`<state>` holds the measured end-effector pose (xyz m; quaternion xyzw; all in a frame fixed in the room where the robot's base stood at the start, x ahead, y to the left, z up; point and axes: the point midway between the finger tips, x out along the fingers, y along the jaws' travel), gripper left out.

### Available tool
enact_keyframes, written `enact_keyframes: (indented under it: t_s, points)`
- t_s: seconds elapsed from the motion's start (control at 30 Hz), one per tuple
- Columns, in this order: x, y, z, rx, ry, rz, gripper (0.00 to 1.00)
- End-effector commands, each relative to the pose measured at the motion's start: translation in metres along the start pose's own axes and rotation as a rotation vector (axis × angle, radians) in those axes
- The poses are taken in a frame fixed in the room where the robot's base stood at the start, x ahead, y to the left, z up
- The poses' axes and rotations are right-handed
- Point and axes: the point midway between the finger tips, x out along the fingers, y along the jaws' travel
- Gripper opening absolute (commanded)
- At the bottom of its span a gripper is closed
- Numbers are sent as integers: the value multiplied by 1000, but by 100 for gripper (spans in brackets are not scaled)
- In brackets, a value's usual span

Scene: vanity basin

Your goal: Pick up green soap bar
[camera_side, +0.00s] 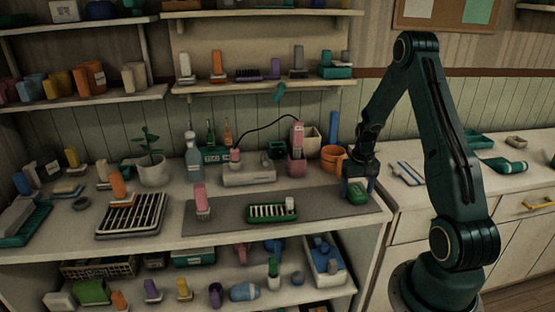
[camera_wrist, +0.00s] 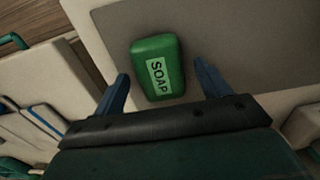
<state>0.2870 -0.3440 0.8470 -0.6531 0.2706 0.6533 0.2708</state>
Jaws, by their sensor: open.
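The green soap bar (camera_wrist: 157,67) with a white "SOAP" label lies on the grey mat (camera_wrist: 240,60) in the wrist view. It also shows at the right end of the mat in the side view (camera_side: 357,195). My gripper (camera_wrist: 160,82) is open, with one blue finger on each side of the bar in the wrist view. Gaps show between the fingers and the soap. In the side view my gripper (camera_side: 358,188) is low over the bar. I cannot tell how much height separates them.
A green soap dish with pale slats (camera_side: 272,212) and a pink-topped brush (camera_side: 201,200) stand on the mat to the left. An orange pot (camera_side: 333,158) and a pink cup (camera_side: 297,163) stand behind. The counter's front edge is close to the bar.

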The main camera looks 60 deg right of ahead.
Motion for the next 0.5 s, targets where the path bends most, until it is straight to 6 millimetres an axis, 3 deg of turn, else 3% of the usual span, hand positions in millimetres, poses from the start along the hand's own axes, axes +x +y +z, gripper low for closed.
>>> enact_keyframes:
  t_s: [0.5]
  points:
    - [8,0,0,0,1,0,75]
